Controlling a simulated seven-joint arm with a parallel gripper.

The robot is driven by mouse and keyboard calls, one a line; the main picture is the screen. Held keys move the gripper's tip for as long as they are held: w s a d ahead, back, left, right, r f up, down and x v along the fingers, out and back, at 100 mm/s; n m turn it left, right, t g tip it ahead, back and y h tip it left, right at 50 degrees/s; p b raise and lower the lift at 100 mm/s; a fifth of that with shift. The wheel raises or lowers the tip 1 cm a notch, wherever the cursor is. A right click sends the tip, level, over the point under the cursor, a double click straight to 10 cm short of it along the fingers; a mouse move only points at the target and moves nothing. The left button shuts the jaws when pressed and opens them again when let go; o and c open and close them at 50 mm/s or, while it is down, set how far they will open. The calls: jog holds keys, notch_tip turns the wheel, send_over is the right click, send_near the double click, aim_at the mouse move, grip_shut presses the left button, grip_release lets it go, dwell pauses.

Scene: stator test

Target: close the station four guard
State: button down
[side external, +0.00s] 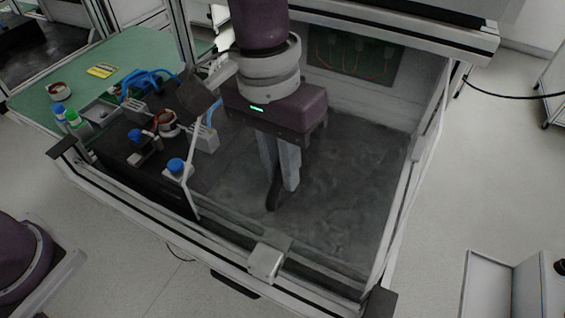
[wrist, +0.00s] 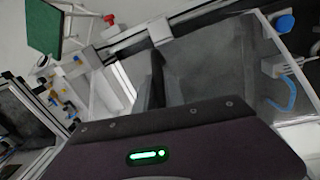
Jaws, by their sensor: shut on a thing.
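My gripper (side external: 279,190) points down over the dark floor of the work cell, with its two grey fingers close together. A dark narrow piece shows at the fingertips, and the fingers are shut on it. What it belongs to is hard to tell.
The fixture with a copper-wound stator (side external: 168,124), blue knobs (side external: 176,166) and blue tubes stands at the left. A pale block (side external: 267,262) sits on the front rail. A green bench (side external: 45,95) lies beyond. The dark floor (side external: 345,190) right of my gripper is clear.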

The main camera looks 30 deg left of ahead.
jog(key=shift+r, duration=0.1)
dwell(0.4)
jog(key=a, duration=3.5)
jog(key=shift+a, duration=0.25)
jog(key=shift+w, duration=0.1)
jog(key=c, duration=1.7)
grip_release()
jog(key=shift+a, duration=0.1)
jog(key=shift+c, duration=0.2)
jog(key=r, duration=0.7)
jog(key=shift+a, duration=0.35)
jog(key=shift+d, duration=0.1)
